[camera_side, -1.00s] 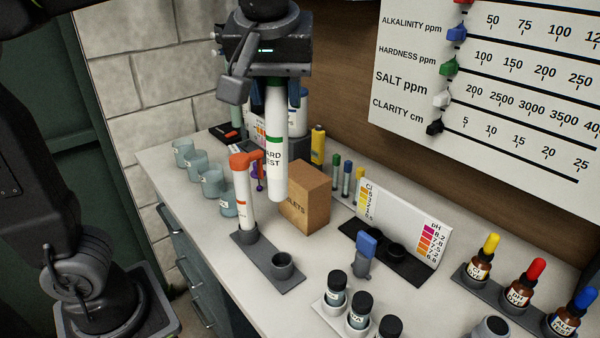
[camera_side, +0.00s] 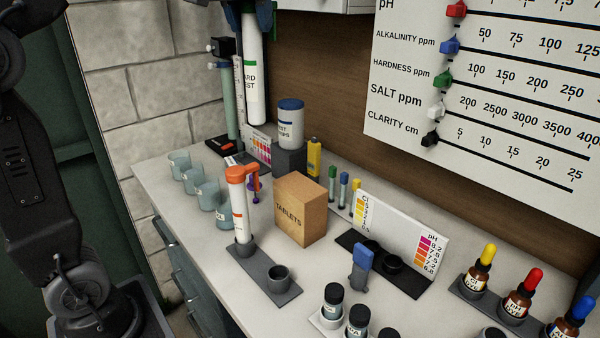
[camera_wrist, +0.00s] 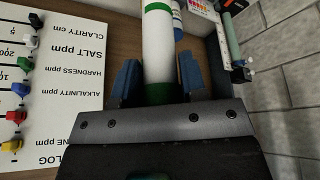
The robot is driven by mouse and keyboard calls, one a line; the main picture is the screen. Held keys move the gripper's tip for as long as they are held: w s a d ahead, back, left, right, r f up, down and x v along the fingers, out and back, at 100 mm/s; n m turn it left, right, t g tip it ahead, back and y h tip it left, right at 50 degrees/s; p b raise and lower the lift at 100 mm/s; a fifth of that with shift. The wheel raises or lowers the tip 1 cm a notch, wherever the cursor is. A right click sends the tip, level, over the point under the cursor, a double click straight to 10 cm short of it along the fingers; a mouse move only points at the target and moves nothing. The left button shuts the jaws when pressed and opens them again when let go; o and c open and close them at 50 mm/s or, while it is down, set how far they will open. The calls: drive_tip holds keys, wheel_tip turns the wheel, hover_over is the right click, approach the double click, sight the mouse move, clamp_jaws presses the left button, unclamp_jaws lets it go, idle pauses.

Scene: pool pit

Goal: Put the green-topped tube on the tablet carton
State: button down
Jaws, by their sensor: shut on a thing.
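The green-topped tube, white with a green band and a label partly reading "ARD TEST" (camera_side: 255,85), hangs upright from my gripper (camera_side: 252,10) at the top of the side view. In the wrist view the tube (camera_wrist: 158,48) stands between the blue fingers of my gripper (camera_wrist: 160,78), its green top at them. My gripper is shut on it. The tablet carton (camera_side: 302,212), a brown box marked "TABLETS", sits on the counter, lower and to the right of the tube in the side view. Its top is bare, and the tube is well clear of it.
An orange-topped tube (camera_side: 239,210) stands in a dark holder left of the carton, beside an empty socket (camera_side: 279,278). A blue-lidded jar (camera_side: 290,125) stands on a grey block behind. Several glass cups (camera_side: 205,190) line the left edge. A white colour chart (camera_side: 405,230) stands at right.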

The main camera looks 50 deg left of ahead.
drive_tip(key=a, duration=0.8)
drive_tip(key=w+d+f, duration=0.3)
drive_tip(key=d+f, duration=0.2)
drive_tip(key=f, duration=0.3)
drive_tip(key=w+d+f, duration=0.3)
drive_tip(key=d+f, duration=0.2)
drive_tip(key=f, duration=0.2)
drive_tip(key=shift+w+d+f+m, duration=0.2)
drive_tip(key=shift+d+f+m, duration=0.1)
drive_tip(key=shift+f, duration=0.1)
drive_tip(key=c, duration=0.7)
unclamp_jaws()
drive_tip(key=shift+f, duration=0.15)
